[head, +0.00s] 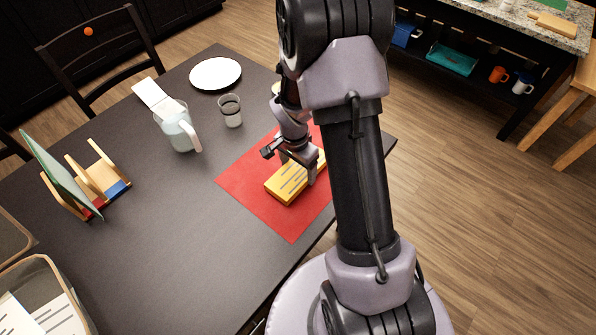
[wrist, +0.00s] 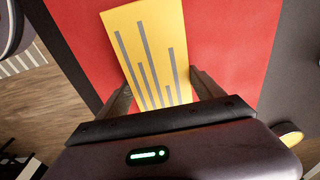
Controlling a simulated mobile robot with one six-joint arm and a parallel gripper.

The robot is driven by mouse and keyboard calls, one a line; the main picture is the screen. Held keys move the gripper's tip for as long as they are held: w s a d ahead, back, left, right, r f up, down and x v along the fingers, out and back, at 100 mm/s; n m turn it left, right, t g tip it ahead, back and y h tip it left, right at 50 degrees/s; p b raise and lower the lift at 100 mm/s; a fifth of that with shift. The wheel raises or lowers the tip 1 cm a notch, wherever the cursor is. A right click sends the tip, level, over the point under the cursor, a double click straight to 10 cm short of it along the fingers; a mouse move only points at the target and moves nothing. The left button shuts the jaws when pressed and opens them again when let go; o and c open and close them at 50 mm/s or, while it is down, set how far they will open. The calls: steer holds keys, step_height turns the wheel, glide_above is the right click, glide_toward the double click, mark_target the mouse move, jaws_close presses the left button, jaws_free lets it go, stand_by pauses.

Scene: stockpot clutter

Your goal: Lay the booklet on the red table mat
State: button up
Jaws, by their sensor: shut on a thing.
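The booklet (head: 288,184) is yellow with grey stripes. In the head view it is at the red table mat (head: 250,187), within the mat's outline. My gripper (head: 291,166) is shut on the booklet, with a finger on each side of it. In the wrist view the booklet (wrist: 149,50) runs up from between the fingers of my gripper (wrist: 160,90), with the red mat (wrist: 225,40) behind it. I cannot tell whether the booklet touches the mat. My arm hides the mat's right part in the head view.
A glass (head: 231,111), a pitcher (head: 178,130) and a white plate (head: 215,73) stand beyond the mat on the dark table (head: 190,225). A wooden rack (head: 99,172) holding a green board stands at the left. A basket (head: 62,285) is at the lower left. The table left of the mat is clear.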

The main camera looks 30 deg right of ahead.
steer(key=shift+f, duration=0.15)
steer(key=shift+f, duration=0.2)
steer(key=o, duration=1.5)
steer(key=shift+r, duration=0.1)
